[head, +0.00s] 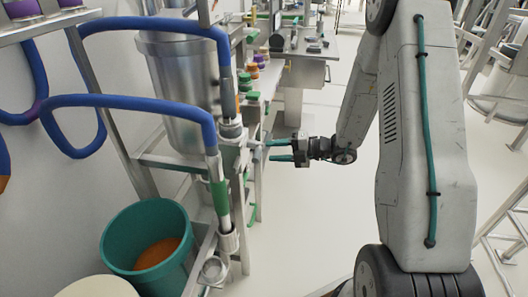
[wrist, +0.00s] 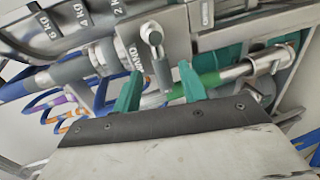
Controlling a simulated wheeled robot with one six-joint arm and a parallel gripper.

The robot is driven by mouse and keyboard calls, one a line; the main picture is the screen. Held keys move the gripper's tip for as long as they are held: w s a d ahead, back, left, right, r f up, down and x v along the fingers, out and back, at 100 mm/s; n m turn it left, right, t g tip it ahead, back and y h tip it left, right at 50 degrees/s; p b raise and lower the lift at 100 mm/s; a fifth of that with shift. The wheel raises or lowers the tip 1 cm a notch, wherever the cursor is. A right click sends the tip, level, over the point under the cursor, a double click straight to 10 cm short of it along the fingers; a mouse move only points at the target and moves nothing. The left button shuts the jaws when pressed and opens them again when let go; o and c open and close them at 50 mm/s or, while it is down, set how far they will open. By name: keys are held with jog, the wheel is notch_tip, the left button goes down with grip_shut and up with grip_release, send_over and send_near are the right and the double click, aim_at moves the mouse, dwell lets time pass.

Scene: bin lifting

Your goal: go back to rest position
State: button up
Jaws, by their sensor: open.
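My gripper (head: 267,150) is in the middle of the head view, at the end of my arm that reaches in from the right. Its two green fingers point left at the metal frame of the machine and stand apart with a gap between them. In the wrist view my gripper (wrist: 160,70) shows the same two fingers spread, with a metal lever (wrist: 155,45) behind the gap. I see nothing held. Whether a fingertip touches the frame or lever cannot be told.
A steel vessel (head: 180,85) on a metal frame with blue hoses (head: 130,101) stands left of my gripper. A teal bin (head: 125,240) with orange contents is at lower left. A metal table (head: 305,75) stands behind. Open floor (head: 300,220) lies below my gripper.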

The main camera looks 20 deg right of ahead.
jog(key=shift+v, duration=0.95)
jog(key=s+a+r+n+g+h, duration=0.1)
jog(key=s+a+r+n+g, duration=0.3)
jog(key=s+n, duration=0.6)
jog(key=s+a+r+n+g+h, duration=0.1)
jog(key=s+a+r+n+g, duration=0.2)
jog(key=s+n+g, duration=0.75)
jog(key=s+r+n+t+h, duration=0.3)
jog(key=s+r+n+h, duration=0.2)
jog(key=n, duration=0.6)
jog(key=s+r+n+t+h, duration=0.4)
jog(key=s+r+n+h, duration=0.1)
jog(key=r+n, duration=0.4)
jog(key=shift+s+d+r+n+h, duration=0.35)
jog(key=shift+d+n+h, duration=0.15)
jog(key=shift+n, duration=0.75)
